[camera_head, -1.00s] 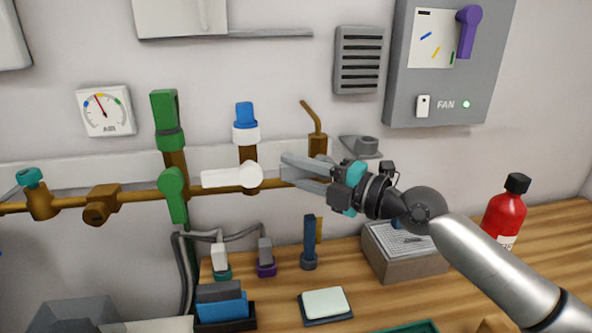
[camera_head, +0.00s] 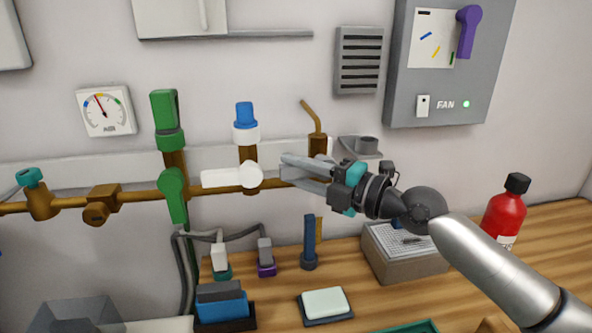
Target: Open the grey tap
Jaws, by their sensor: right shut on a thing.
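The grey tap (camera_head: 318,146) stands on the brass pipe right of the white tap, with a brass body and a thin bent spout above. Its grey handle sits at the gripper's jaws and is mostly hidden by them. Handle and fingers are of similar grey, so I cannot tell exactly how the handle is turned. My right gripper (camera_head: 303,172) reaches in from the right and is shut on the handle. My left gripper is not in view.
The white tap (camera_head: 225,178) with its lever pointing left is close to my right fingertips. A green tap (camera_head: 173,195) is farther left. A grey wall bracket (camera_head: 362,146) is just above my right wrist. A grey box (camera_head: 405,262) and red bottle (camera_head: 504,215) stand below.

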